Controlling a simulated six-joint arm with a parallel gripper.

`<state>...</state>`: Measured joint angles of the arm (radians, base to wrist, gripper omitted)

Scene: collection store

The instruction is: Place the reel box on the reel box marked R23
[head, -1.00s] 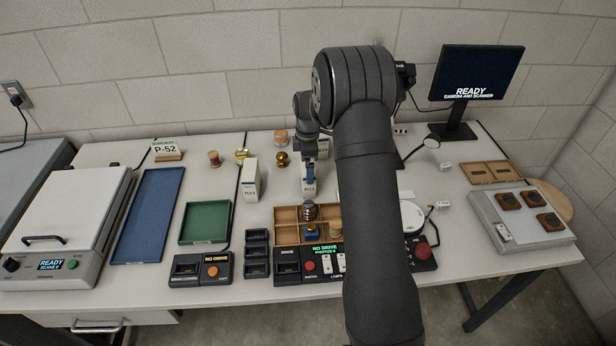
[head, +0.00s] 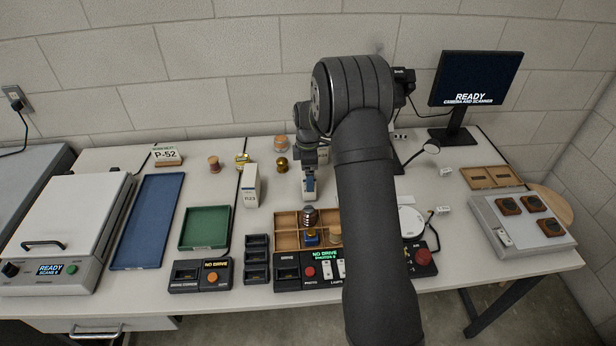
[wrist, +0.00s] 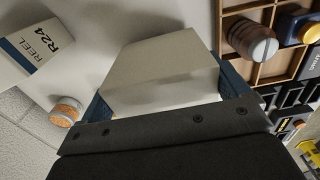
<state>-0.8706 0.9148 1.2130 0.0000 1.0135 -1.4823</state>
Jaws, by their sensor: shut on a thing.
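My gripper (head: 309,184) is shut on a white reel box (head: 309,197), behind the wooden compartment tray. In the wrist view the pale box (wrist: 160,72) sits between the blue fingers. Its marking is not readable, and I cannot tell whether its base touches the table. The reel box marked R23 (head: 251,189) stands upright on the table to the left of my gripper, apart from it. Another reel box, marked R24 (wrist: 36,48), stands in the wrist view; in the head view it is mostly hidden behind my gripper.
The wooden compartment tray (head: 288,217) holds small items in front of my gripper. A brass knob (head: 282,165) and an orange-topped jar (head: 281,143) stand behind. A green tray (head: 205,228) and a blue tray (head: 148,222) lie left. Clear table separates R23 from the held box.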

